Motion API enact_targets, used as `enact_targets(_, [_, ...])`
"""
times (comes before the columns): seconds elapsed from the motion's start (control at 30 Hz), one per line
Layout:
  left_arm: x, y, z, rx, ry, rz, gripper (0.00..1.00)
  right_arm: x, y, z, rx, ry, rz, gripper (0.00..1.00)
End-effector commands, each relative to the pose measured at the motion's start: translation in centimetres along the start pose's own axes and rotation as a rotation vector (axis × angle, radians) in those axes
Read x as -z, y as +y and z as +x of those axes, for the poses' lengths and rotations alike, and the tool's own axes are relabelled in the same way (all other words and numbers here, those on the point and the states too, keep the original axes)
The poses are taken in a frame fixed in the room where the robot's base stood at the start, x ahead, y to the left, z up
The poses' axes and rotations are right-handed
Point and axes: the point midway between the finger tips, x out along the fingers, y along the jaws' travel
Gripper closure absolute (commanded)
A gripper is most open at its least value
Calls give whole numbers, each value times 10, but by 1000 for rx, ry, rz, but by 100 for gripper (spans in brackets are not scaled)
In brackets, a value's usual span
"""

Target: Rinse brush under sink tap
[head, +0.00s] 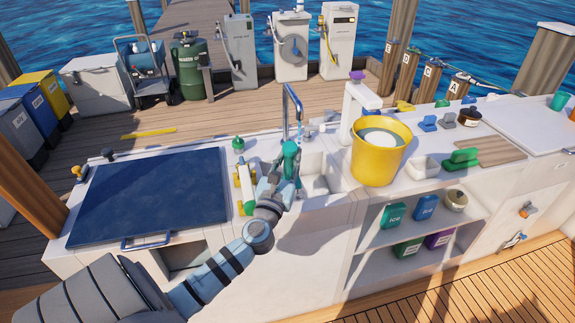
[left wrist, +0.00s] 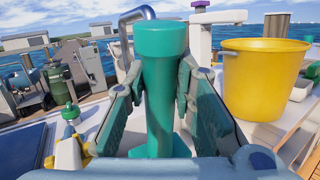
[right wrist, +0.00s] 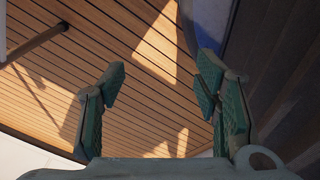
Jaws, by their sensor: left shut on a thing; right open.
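The brush (head: 290,158) has a green handle and stands roughly upright beneath the tap (head: 293,98), a bent metal spout. My left gripper (head: 286,168) is shut on the brush over the left side of the sink (head: 316,174). Small blue flecks, perhaps water, show by the spout's mouth.
A yellow bucket (head: 379,156) stands on the counter right of the sink. A dark blue hatch lid (head: 150,198) fills the counter's left. Several small items crowd the right side.

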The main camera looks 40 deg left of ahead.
Motion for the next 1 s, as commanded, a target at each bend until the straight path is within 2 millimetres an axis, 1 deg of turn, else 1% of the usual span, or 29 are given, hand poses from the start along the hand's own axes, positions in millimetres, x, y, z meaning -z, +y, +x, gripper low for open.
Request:
enact_targets(0.03, [4,1,5,0,-4,1,100,2,0,6,0,4,0,43])
enact_targets(0.13, [10,2,19,1,-3,2,100,-1,-1,14,0,1,0,43])
enact_targets(0.33, [22,6,46,1,-3,0,100,-17,-3,30,0,-23,-1,43])
enact_targets(0.7, [42,13,95,1,-3,0,100,-18,-5,62,1,-18,-1,43])
enact_targets(0.83, [46,14,108,2,-3,0,100,-18,-6,70,1,-17,-1,43])
enact_targets(1.0, [48,15,116,4,-3,0,100,-18,-6,73,1,-16,-1,43])
